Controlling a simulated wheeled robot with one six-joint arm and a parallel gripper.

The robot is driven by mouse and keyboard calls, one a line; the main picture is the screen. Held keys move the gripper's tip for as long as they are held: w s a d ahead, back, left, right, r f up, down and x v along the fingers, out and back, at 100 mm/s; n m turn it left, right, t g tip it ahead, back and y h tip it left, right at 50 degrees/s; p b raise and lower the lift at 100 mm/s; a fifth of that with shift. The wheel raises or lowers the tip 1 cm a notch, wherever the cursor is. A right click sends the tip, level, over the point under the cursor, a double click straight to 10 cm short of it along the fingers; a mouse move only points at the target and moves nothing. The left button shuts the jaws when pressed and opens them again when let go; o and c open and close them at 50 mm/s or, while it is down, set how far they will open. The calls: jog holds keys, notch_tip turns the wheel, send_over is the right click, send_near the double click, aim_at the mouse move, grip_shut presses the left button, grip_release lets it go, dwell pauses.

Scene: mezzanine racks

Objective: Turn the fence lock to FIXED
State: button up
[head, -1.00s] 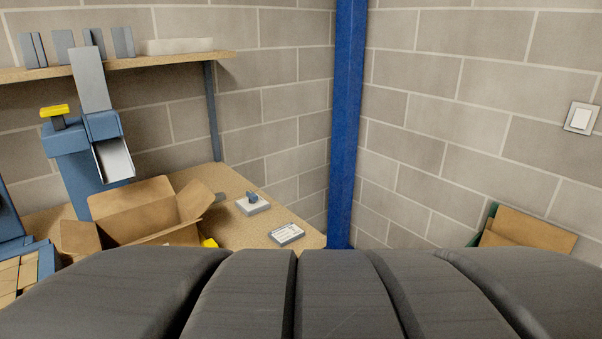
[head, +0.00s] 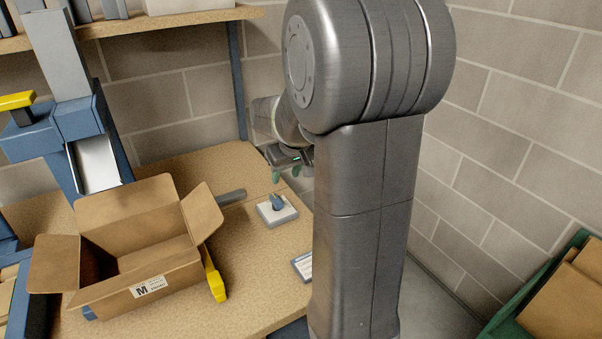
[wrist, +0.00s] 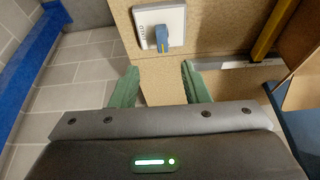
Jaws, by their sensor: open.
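The fence lock (head: 277,209) is a small pale plate with a blue knob (head: 278,201) on the wooden bench. Small sideways lettering on the plate (wrist: 147,25) is too small to read surely. My gripper (head: 286,173) has green fingers, open and empty. In the head view it appears beyond the lock and a little to its right, partly hidden by my arm. In the wrist view the gripper (wrist: 159,75) has its fingertips apart, short of the knob and not touching it.
An open cardboard box (head: 150,285) marked M stands left of the lock, with a yellow part (head: 214,278) at its side. A grey metal bar (head: 232,197) lies between box and lock. A label card (head: 303,265) lies near the bench edge. A blue machine (head: 80,120) stands behind.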

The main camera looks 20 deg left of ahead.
aim_at(276, 198)
jog(key=x, duration=0.4)
jog(key=p+x, duration=0.1)
jog(key=x, duration=0.8)
jog(key=shift+w+a+f+p, duration=0.15)
jog(key=shift+w+a+p, duration=0.2)
jog(key=shift+a, duration=0.15)
grip_shut()
